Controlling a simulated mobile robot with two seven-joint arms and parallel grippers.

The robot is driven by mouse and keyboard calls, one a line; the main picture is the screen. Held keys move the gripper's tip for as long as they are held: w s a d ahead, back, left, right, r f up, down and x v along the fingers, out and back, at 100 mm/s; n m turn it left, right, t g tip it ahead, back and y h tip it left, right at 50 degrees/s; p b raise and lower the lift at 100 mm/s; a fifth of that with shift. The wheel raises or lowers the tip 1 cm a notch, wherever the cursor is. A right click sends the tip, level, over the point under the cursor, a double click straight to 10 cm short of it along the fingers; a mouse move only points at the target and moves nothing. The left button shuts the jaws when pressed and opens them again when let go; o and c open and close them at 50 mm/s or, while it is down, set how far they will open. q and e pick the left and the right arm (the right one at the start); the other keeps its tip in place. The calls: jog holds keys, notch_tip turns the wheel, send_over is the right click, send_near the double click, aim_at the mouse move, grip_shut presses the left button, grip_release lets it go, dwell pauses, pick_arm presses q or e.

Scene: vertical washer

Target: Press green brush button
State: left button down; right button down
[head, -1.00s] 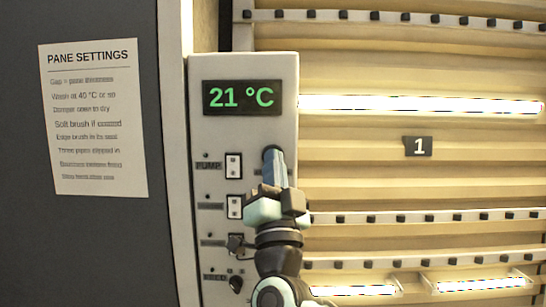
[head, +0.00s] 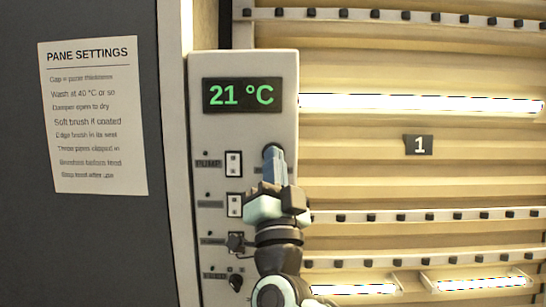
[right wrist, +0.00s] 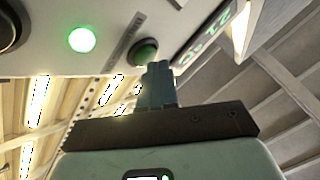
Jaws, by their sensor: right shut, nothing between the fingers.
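The control panel (head: 243,130) stands upright in the head view with its display reading 21 °C. In the right wrist view a dark green round button (right wrist: 145,52) sits on the panel right at my fingertips. I cannot tell if they touch it. A brightly lit green round light or button (right wrist: 82,39) is left of it. I cannot read the label between them. My right gripper (head: 272,153) is shut and empty, its blue-grey fingers pointing at the panel. The fingers also show in the right wrist view (right wrist: 158,72). In the head view my gripper hides the button.
White rocker switches (head: 233,164) and dark knobs (head: 235,242) line the panel left of my gripper. A paper headed PANE SETTINGS (head: 95,120) hangs on the dark wall at left. Slatted racks with rollers and a number 1 tag (head: 418,146) are at right.

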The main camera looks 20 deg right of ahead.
pick_arm(q)
jog(key=shift+s+f, duration=0.3)
jog(key=shift+s, duration=0.05)
pick_arm(e)
jog(key=shift+s+a, duration=0.1)
jog(key=shift+s, duration=0.5)
jog(key=shift+w, duration=0.1)
